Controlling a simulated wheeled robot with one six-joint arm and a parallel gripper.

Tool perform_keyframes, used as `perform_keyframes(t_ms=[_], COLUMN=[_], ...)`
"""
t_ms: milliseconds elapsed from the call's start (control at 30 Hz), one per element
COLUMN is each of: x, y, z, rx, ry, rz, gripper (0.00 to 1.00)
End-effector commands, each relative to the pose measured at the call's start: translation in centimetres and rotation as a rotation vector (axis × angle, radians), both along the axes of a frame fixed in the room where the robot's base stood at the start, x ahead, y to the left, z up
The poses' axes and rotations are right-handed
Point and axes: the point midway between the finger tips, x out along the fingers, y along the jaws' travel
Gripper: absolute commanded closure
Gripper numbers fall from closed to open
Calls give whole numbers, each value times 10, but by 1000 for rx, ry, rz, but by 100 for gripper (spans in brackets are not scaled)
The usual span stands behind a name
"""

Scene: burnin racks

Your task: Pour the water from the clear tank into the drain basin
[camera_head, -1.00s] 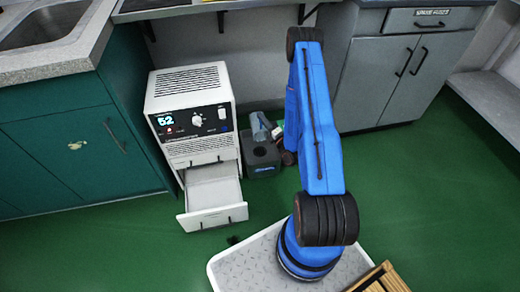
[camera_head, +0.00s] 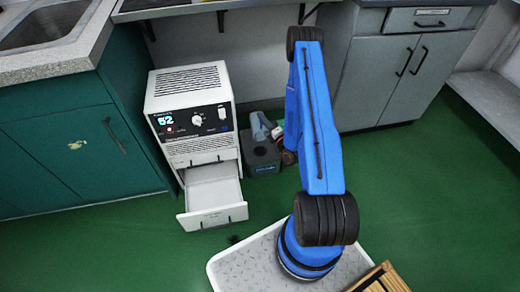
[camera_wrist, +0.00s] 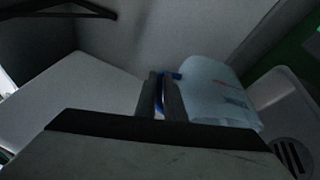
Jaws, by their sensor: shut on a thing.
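The clear tank (camera_wrist: 215,92) is a pale, translucent bluish container with a blue handle (camera_wrist: 172,76) in the wrist view. My gripper (camera_wrist: 160,98) is shut on the handle, with the tank to the right of the fingers. In the head view the tank (camera_head: 260,127) is small, above the dark grey drain basin (camera_head: 262,168), and looks tilted. I cannot make out the water level or any stream. My arm partly hides the gripper in the head view.
A white dehumidifier (camera_head: 190,100) with its lower drawer (camera_head: 213,216) pulled open stands left of the basin. A green cabinet (camera_head: 75,150) is at left and a grey cabinet (camera_head: 385,75) at right. Green floor lies clear at right.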

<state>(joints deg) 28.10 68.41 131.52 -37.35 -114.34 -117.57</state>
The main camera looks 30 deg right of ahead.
Motion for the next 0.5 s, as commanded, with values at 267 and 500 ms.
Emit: perform_keyframes(t_ms=[267, 500], x=[28, 46], y=[-8, -12], z=[0, -5], rx=[46, 83], ry=[160, 283], rz=[-1, 1], gripper=[100, 100])
